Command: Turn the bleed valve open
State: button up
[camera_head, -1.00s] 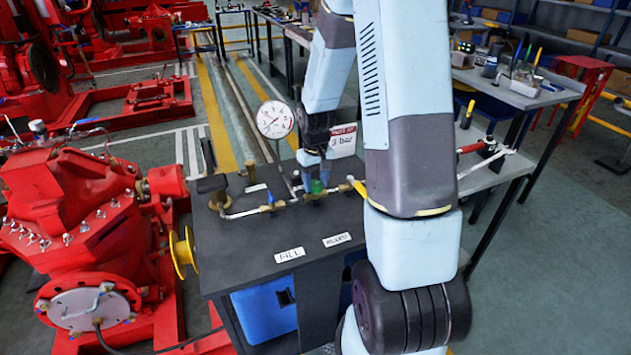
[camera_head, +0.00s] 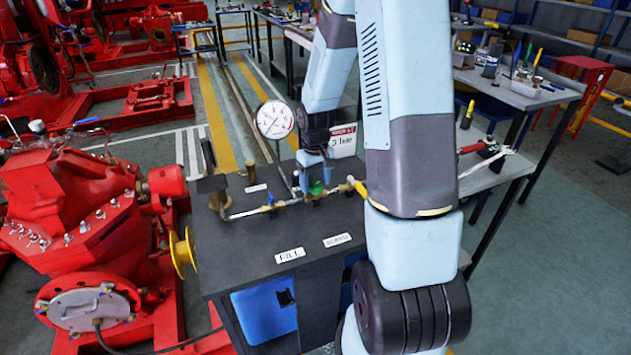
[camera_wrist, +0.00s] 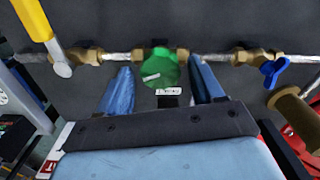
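A green round knob (camera_wrist: 158,67) with a white pointer line sits on the brass-fitted pipe; it also shows in the head view (camera_head: 316,187). On the same pipe are a blue butterfly handle (camera_wrist: 274,70) and a yellow lever (camera_wrist: 36,22). I cannot tell for certain from the small labels which is the bleed valve. My gripper (camera_wrist: 164,82) is open, pointing down at the green knob. Its two blue fingers stand apart on either side of the knob with gaps to it. In the head view my gripper (camera_head: 313,172) is just above the knob, partly hidden by the arm.
The pipe lies on a dark bench top (camera_head: 240,245) with a FILL label (camera_head: 289,255) and a blurred second label (camera_head: 337,239). A pressure gauge (camera_head: 273,119) and a hanging tag (camera_head: 342,140) stand close behind my gripper. A red pump (camera_head: 75,220) stands at left.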

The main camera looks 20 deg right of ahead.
aim_at(316, 184)
jog(key=shift+o, duration=0.3)
notch_tip(316, 184, up, 14)
jog(key=shift+f, duration=0.15)
dwell(0.4)
dwell(0.4)
jog(key=s+a+r+m+t, duration=0.1)
jog(key=s+a+r+t, duration=0.1)
jog(key=s+r, duration=0.6)
jog(key=s+a+r+m+t, duration=0.1)
jog(key=s+a+r+t, duration=0.2)
jog(key=s+r, duration=0.6)
jog(key=s+a, duration=0.1)
jog(key=s, duration=0.5)
jog(key=shift+s+r+t, duration=0.2)
jog(key=shift+s+t, duration=0.1)
jog(key=shift+s, duration=0.05)
